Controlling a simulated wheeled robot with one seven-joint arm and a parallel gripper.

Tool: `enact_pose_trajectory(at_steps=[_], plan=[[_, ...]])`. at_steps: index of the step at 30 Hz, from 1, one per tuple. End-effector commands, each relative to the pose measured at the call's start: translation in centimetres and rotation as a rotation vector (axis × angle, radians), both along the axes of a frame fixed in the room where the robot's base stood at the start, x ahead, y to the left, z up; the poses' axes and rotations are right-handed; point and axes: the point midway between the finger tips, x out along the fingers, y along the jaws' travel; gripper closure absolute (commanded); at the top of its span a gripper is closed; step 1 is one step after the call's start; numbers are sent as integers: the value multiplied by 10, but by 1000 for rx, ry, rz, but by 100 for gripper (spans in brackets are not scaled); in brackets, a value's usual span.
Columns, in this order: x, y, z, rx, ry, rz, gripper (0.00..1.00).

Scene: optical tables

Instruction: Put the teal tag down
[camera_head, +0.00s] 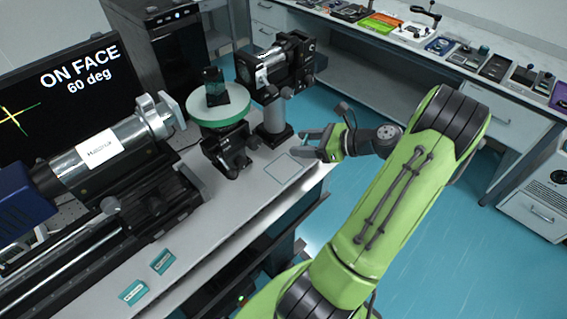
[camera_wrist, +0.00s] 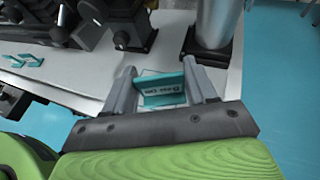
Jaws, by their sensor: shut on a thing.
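A teal tag (camera_wrist: 163,92) with dark lettering, folded like a small tent, is between the two fingers of my gripper (camera_wrist: 163,90) in the wrist view. My gripper is shut on it. In the head view my gripper (camera_head: 314,150) is over the right edge of the optical table (camera_head: 215,225), beside a thin outlined square (camera_head: 283,168) on the tabletop. The held tag cannot be made out in the head view. I cannot tell whether it touches the table.
A post-mounted camera unit (camera_head: 275,70) stands behind my gripper. Left of it is a round rotary stage (camera_head: 218,105) carrying a dark block. A long lens assembly (camera_head: 105,150) fills the left side. A monitor (camera_head: 65,95) reads "ON FACE 60 deg". The tabletop right of the tags is clear.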

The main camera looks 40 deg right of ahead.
Motion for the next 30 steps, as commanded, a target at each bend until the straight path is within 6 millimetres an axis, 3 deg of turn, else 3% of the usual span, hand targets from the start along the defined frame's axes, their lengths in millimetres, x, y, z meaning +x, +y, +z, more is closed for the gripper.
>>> enact_pose_trajectory(at_steps=[7,21,30], plan=[[36,39,-1,-1,0,4,72],[37,39,-72,3,-1,2,72],[37,39,-72,0,-1,0,72]])
